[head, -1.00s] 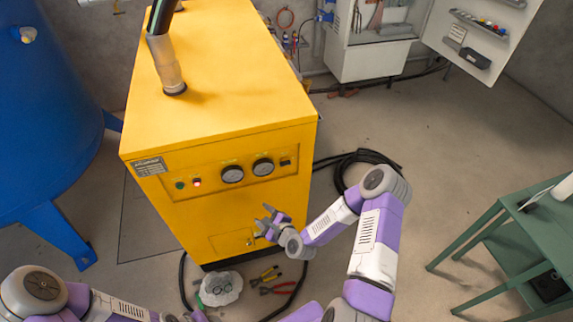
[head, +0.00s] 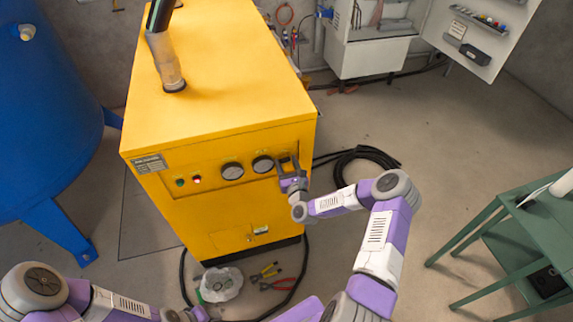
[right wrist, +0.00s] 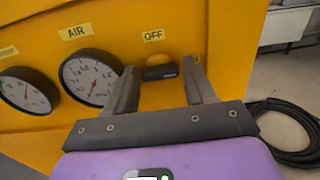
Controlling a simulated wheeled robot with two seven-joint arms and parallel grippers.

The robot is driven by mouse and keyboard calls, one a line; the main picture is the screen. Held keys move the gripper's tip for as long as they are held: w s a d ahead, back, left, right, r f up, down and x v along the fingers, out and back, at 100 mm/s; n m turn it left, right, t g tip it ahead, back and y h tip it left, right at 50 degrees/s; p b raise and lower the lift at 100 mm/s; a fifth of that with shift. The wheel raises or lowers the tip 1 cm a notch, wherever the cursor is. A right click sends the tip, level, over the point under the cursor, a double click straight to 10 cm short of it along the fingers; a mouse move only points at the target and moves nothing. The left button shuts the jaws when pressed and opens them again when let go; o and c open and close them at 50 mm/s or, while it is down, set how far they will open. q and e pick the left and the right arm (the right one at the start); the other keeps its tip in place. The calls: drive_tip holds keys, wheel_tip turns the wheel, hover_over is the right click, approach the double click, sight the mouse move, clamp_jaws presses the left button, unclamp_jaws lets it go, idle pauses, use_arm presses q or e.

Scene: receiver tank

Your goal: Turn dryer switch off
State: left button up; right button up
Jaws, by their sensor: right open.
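The yellow dryer (head: 225,75) stands in the middle of the head view, with a control panel on its front. My right gripper (head: 288,160) is at the right end of that panel and hides the switch there. In the right wrist view, the black dryer switch (right wrist: 160,72) sits under an OFF label (right wrist: 154,35). The open fingers of my right gripper (right wrist: 160,78) are on either side of the switch, with nothing gripped. Whether they touch it is unclear. My left gripper (head: 190,315) is partly visible at the bottom edge; its jaws are unclear.
Two gauges (head: 232,171), a green lamp (head: 180,182) and a small reddish lamp (head: 197,179) are left of the switch. A bag (head: 221,284) and pliers lie on the floor. A green table (head: 500,235) stands right, a blue tank (head: 50,100) left.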

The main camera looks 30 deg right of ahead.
drive_tip(key=shift+w, duration=0.25)
drive_tip(key=c, duration=0.8)
